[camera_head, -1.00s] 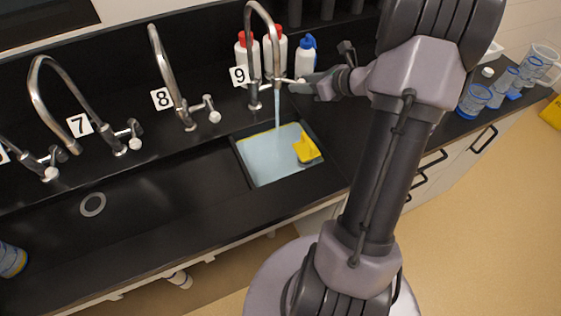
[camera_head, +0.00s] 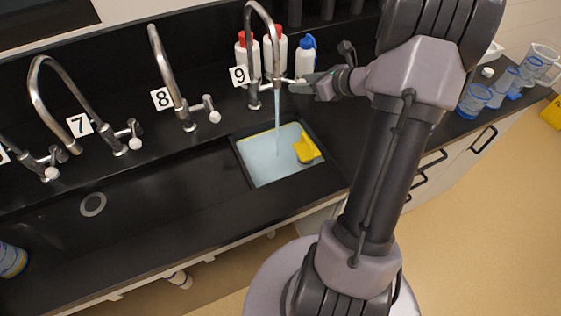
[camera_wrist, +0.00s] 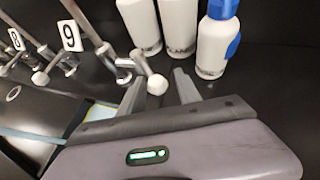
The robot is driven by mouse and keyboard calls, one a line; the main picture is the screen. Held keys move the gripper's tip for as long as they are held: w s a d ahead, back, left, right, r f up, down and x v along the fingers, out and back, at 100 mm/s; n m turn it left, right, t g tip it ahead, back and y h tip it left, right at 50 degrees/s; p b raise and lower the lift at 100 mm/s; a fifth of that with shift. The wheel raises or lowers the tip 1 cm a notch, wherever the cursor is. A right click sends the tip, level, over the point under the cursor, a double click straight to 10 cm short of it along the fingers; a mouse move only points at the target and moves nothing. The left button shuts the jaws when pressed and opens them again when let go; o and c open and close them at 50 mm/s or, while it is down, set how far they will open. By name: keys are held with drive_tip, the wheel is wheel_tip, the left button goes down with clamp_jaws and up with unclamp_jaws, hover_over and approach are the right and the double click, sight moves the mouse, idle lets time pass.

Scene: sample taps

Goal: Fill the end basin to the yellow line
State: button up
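The end basin (camera_head: 238,160) at tap 9 holds pale blue water (camera_head: 268,162). A yellow line (camera_head: 258,133) shows along its back wall, just above the water; the exact gap is too small to tell. Tap 9 (camera_head: 250,30) pours a stream into the basin. Its lever ends in a white knob (camera_wrist: 157,84), seen in the wrist view. My gripper (camera_wrist: 160,77) is open, with the knob between its fingertips, closer to the left finger. I cannot tell whether they touch. In the head view, my gripper (camera_head: 303,88) is right of tap 9.
A yellow object (camera_head: 306,149) is at the basin's right side. Bottles with red caps (camera_head: 273,55) and a blue-capped bottle (camera_head: 306,58) stand behind the tap. Taps 7 (camera_head: 62,85) and 8 (camera_head: 172,75) stand to the left. Blue-marked beakers (camera_head: 475,98) stand on the right counter.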

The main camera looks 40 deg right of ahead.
idle(0.3)
drive_tip(key=shift+s+a+b, duration=0.2)
drive_tip(key=shift+a+b, duration=0.1)
drive_tip(key=shift+a, duration=0.5)
drive_tip(key=shift+s+a+b, duration=0.2)
drive_tip(key=shift+a+b, duration=0.1)
drive_tip(key=shift+a, duration=0.55)
drive_tip(key=shift+s+a+b, duration=0.2)
drive_tip(key=shift+a+b, duration=0.1)
drive_tip(key=shift+a, duration=0.5)
drive_tip(key=shift+a, duration=0.1)
drive_tip(key=a+p+v, duration=0.1)
drive_tip(key=p+v, duration=0.1)
drive_tip(key=v, duration=0.5)
drive_tip(key=shift+p, duration=0.3)
